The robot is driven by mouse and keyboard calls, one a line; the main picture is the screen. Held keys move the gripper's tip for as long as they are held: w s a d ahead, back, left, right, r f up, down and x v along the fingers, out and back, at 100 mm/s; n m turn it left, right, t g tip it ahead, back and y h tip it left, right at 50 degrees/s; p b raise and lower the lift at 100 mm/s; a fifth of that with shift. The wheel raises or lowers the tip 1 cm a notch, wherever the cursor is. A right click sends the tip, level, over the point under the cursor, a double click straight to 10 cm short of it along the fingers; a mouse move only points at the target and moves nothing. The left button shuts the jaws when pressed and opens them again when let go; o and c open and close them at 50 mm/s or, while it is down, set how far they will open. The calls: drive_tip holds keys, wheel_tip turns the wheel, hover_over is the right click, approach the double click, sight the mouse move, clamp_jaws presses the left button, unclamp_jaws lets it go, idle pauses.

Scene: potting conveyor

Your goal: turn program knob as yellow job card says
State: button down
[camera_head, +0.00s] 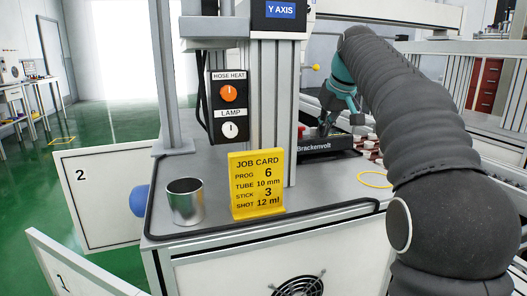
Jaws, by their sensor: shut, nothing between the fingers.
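The yellow job card (257,186) stands upright on the machine's grey deck, left of centre. It reads PROG 6, TUBE 10 mm, STICK 3, SHOT 12 ml. A control box on the column carries an orange knob (228,93) labelled HOSE HEAT and a white knob (230,130) labelled LAMP. No knob labelled as the program knob can be made out. My gripper (325,128) is shut and empty, at a black unit marked Brackenvelt (314,146) behind and right of the card. My arm hides part of that area, and I cannot tell whether the gripper touches anything.
A metal cup (186,201) stands left of the card. A yellow ring (375,180) lies on the deck at right. The thick column (270,95) and the control box stand between the card and the back. White panels (95,195) stand at left.

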drive_tip(key=shift+s+a+f+p, duration=0.1)
drive_tip(key=shift+a+p, duration=0.35)
drive_tip(key=shift+p, duration=0.4)
drive_tip(key=shift+a, duration=0.3)
drive_tip(key=shift+s+a, duration=0.1)
drive_tip(key=shift+s, duration=0.2)
drive_tip(key=shift+d+r, duration=0.25)
drive_tip(key=shift+r, duration=0.25)
drive_tip(key=shift+s+r, duration=0.1)
drive_tip(key=shift+r, duration=2.45)
